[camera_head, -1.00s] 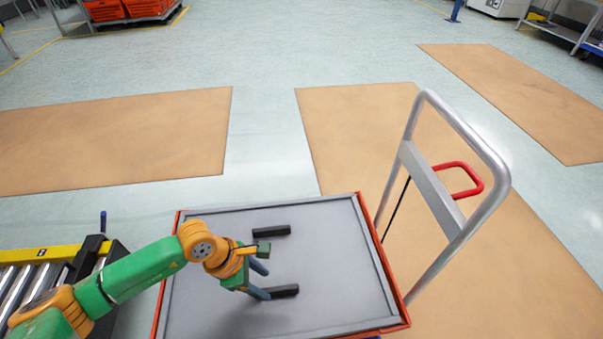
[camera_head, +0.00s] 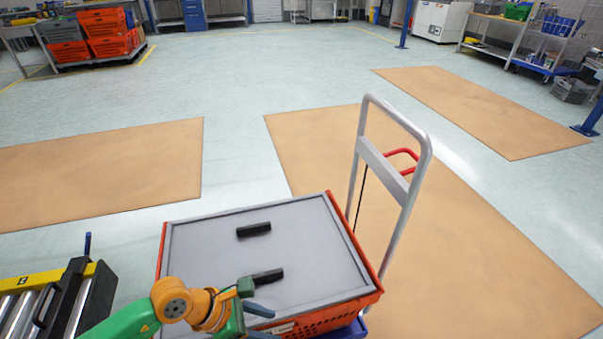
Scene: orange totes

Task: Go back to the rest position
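My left gripper (camera_head: 259,321) is at the bottom of the head view, over the near edge of the grey lid of an orange tote. Its two dark fingers are spread apart with nothing between them. The green and orange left arm comes in from the lower left. The lidded orange tote (camera_head: 335,316) sits on a blue-based trolley. My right gripper is out of view.
The trolley's silver push handle (camera_head: 415,180) stands right of the tote. A roller conveyor (camera_head: 20,315) with a yellow side is at lower left. Brown floor mats (camera_head: 100,175) lie on open floor. More totes (camera_head: 108,35) stand on a far cart, and shelves line the back.

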